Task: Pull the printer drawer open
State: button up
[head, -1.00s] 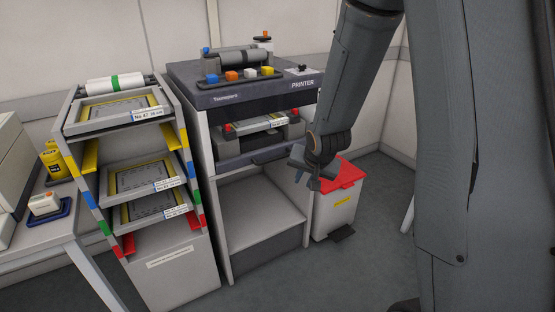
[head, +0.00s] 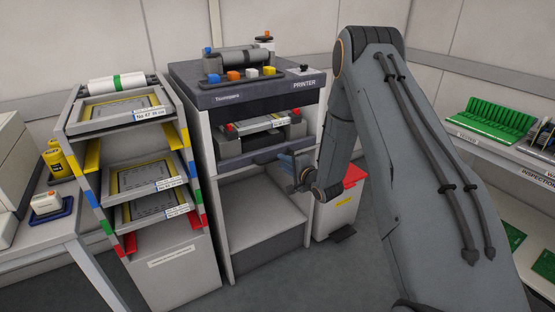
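The printer (head: 245,92) is a grey cabinet with a dark top lettered PRINTER. Its drawer (head: 236,161) is the dark front panel below the opening, with a dark handle bar (head: 264,156) along it. The drawer looks shut or nearly so. My gripper (head: 291,168) is in front of the printer's right side, close to the right end of the handle. Its bluish fingers point left toward the printer. I cannot tell whether they touch the handle or how far apart they are. My gripper hides the right end of the drawer front.
A rack (head: 179,258) with several framed trays stands left of the printer. A shelf below the drawer (head: 262,215) is empty. Floor in front is clear.

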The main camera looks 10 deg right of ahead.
jog(key=shift+x, duration=2.5)
grip_shut()
